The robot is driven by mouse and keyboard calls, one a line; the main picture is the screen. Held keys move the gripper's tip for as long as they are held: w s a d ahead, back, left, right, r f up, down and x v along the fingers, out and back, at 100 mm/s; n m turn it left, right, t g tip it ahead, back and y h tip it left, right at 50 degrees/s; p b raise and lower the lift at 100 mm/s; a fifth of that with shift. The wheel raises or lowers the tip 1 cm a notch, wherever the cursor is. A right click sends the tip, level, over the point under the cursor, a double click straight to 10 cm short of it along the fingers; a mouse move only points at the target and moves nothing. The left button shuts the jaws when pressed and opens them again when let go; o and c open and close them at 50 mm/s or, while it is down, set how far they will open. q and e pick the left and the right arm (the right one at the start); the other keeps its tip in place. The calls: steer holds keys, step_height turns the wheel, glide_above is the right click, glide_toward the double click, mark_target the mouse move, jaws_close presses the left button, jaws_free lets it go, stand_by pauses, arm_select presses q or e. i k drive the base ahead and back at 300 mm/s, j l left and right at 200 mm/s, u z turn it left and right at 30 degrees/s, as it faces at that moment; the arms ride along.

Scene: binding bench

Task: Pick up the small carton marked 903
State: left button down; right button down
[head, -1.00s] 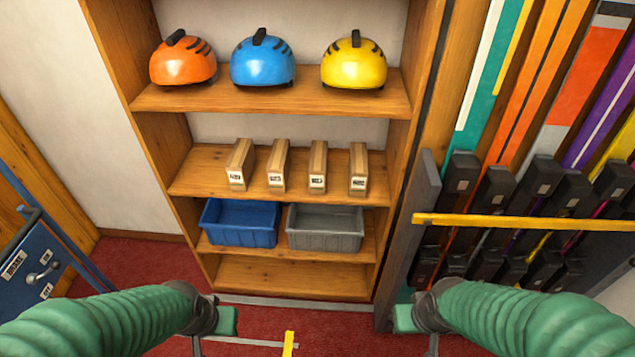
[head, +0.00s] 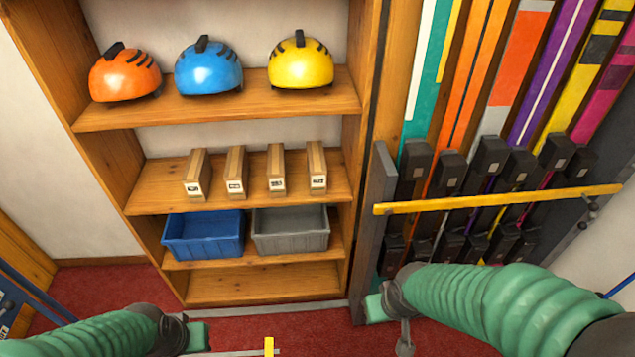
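Several small tan cartons stand upright in a row on the middle shelf: a leftmost carton (head: 197,175), a second carton (head: 236,173), a third carton (head: 276,170) and a rightmost carton (head: 317,167). Each has a white label low on its front; the print is too small to read, so I cannot tell which is 903. My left gripper (head: 197,337) is at the bottom of the head view, well below and apart from the cartons. My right gripper (head: 375,308) is below and right of them, also apart. Nothing shows held, and the finger gaps cannot be made out.
Orange (head: 124,75), blue (head: 208,68) and yellow helmets (head: 300,62) sit on the shelf above. A blue bin (head: 203,236) and a grey bin (head: 290,232) stand below. A ski rack with a yellow bar (head: 495,200) is at right. Red floor (head: 110,290) lies before the shelf.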

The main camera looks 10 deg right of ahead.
mark_target(276, 168)
steer(key=i+j+u, duration=0.3)
steer(key=i+j, duration=0.75)
steer(key=i, duration=0.1)
